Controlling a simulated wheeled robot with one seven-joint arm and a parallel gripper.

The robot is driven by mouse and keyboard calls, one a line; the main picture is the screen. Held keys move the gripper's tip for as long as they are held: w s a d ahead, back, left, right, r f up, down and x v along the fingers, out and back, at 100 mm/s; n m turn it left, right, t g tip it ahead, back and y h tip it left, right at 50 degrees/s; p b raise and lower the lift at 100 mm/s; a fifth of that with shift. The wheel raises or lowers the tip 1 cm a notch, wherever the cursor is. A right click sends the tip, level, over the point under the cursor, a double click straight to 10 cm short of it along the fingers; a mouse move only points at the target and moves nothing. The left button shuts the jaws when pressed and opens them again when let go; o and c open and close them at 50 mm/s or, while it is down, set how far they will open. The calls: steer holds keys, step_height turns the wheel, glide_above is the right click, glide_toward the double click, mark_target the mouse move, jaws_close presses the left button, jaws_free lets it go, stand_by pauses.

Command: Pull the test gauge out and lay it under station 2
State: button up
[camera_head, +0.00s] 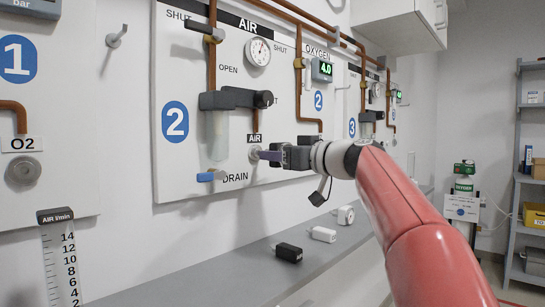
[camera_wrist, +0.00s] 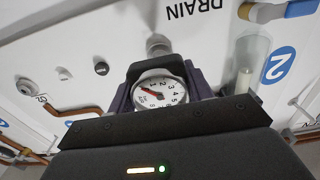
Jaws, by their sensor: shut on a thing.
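The test gauge (camera_wrist: 159,93) has a round white dial with a red needle and a dark rim. My gripper (camera_head: 270,156) is shut on it, with a purple finger on each side in the wrist view. The gauge is mostly hidden by my gripper in the head view. The gripper is at the AIR outlet (camera_head: 254,153) of station 2. The outlet also shows behind the gauge in the wrist view (camera_wrist: 158,45). I cannot tell whether the gauge is still seated in it. Station 2 has a blue number disc (camera_head: 175,121) on its white panel.
A grey ledge (camera_head: 222,280) runs below the panels. A black block (camera_head: 288,252), a white block (camera_head: 323,234) and a small round white item (camera_head: 346,215) lie on it. The ledge's near left stretch is clear. A filter bowl (camera_head: 216,135) with a blue drain lever (camera_head: 211,175) hangs left of my gripper.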

steer(key=shift+s+d, duration=0.15)
stand_by(0.3)
steer(key=b+v, duration=0.3)
steer(key=v, duration=0.3)
steer(key=shift+s+d+b, duration=0.2)
steer(key=shift+d+b, duration=0.1)
steer(key=shift+b, duration=0.1)
stand_by(0.7)
stand_by(0.3)
